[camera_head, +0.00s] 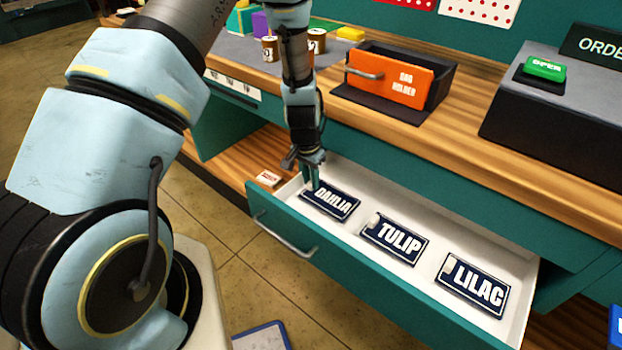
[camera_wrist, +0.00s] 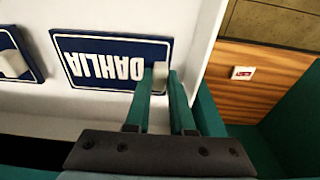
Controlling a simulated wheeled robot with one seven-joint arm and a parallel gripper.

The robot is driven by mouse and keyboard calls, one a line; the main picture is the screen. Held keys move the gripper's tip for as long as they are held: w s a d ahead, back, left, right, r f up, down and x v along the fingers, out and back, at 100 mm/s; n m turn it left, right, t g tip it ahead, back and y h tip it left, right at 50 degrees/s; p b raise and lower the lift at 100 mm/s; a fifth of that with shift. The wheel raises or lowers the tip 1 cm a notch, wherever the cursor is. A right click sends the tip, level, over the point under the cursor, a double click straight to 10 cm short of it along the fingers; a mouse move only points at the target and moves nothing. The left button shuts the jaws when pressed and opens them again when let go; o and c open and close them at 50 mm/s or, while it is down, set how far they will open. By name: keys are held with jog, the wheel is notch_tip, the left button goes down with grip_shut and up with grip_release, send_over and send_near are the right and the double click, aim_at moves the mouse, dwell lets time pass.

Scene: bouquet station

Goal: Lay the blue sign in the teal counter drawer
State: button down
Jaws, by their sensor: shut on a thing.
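The teal counter drawer (camera_head: 377,290) is pulled open, with a white inside. My gripper (camera_head: 312,178) is at its left end, fingers pointing down, shut on the small pale tab of the dark blue DAHLIA sign (camera_head: 333,205). The sign lies flat in the drawer or very close to its floor; I cannot tell if it touches. In the wrist view the DAHLIA sign (camera_wrist: 108,62) appears upside down, its tab between my two teal fingers (camera_wrist: 160,88). Dark blue TULIP (camera_head: 394,243) and LILAC (camera_head: 474,287) signs lie to its right in the drawer.
The wooden counter (camera_head: 480,135) runs above the drawer, bearing an orange-fronted holder (camera_head: 390,84) and a dark box with a green button (camera_head: 544,68). A small white-and-red item (camera_head: 268,178) lies on the shelf left of the drawer. A blue-edged panel (camera_head: 262,337) is low by the floor.

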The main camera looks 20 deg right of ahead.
jog(key=c, duration=0.8)
grip_release()
jog(key=shift+o, duration=0.2)
notch_tip(320, 180, up, 12)
jog(key=a+b, duration=0.1)
jog(key=b, duration=0.1)
jog(key=shift+s+a, duration=0.15)
jog(key=shift+s, duration=0.2)
jog(key=w+a+r+n, duration=0.1)
jog(key=a+r+n, duration=0.15)
jog(key=a, duration=0.45)
jog(key=w+a+r+n, duration=0.1)
jog(key=a+r+n, duration=0.1)
jog(key=a+r, duration=0.35)
jog(key=s+a+r+n, duration=0.2)
jog(key=s+a+n, duration=0.1)
jog(key=a, duration=0.5)
jog(key=s+a+r+n+t+y, duration=0.1)
jog(key=s+a+r+n, duration=0.1)
jog(key=a, duration=0.6)
jog(key=shift+s+a+n, duration=0.4)
jog(key=shift+s+n, duration=0.35)
jog(key=shift+s, duration=0.1)
